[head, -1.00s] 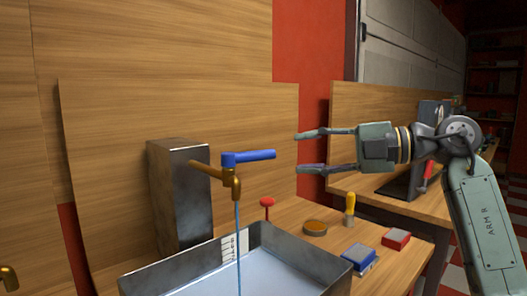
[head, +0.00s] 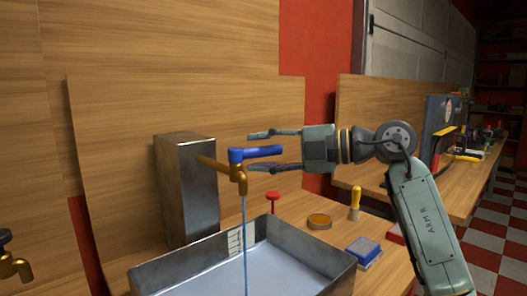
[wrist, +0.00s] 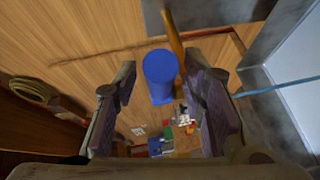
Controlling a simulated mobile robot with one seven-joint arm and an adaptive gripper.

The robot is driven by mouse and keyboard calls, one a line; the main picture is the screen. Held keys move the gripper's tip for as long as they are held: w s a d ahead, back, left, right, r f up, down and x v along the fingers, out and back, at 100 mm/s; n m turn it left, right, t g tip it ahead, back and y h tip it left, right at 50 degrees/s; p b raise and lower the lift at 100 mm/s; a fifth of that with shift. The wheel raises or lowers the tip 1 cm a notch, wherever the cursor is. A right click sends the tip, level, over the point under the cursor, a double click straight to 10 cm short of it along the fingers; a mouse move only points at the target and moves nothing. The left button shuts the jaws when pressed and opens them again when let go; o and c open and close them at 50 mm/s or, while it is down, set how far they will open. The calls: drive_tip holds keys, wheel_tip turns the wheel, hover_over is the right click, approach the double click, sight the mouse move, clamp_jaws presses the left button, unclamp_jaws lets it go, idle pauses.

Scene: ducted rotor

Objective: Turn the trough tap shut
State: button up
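The brass tap (head: 240,182) sticks out from a grey metal post (head: 190,190) above the metal trough (head: 195,260). A thin stream of water (head: 245,235) runs from its spout into the trough. The tap's blue lever handle (head: 262,151) points right, across the spout. My gripper (head: 252,152) is open, with one finger above the handle and one below it. In the wrist view the handle (wrist: 160,72) shows nearly end-on between the two fingers (wrist: 160,108), with gaps on both sides. I see no contact.
A red-topped knob (head: 272,196), a round brown-topped tin (head: 319,221), a yellow-handled brush (head: 355,200) and a blue block (head: 363,250) stand on the bench right of the trough. A wooden backboard (head: 120,150) rises close behind the tap. Another brass tap (head: 15,268) is at far left.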

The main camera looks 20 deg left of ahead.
clamp_jaws()
idle(0.7)
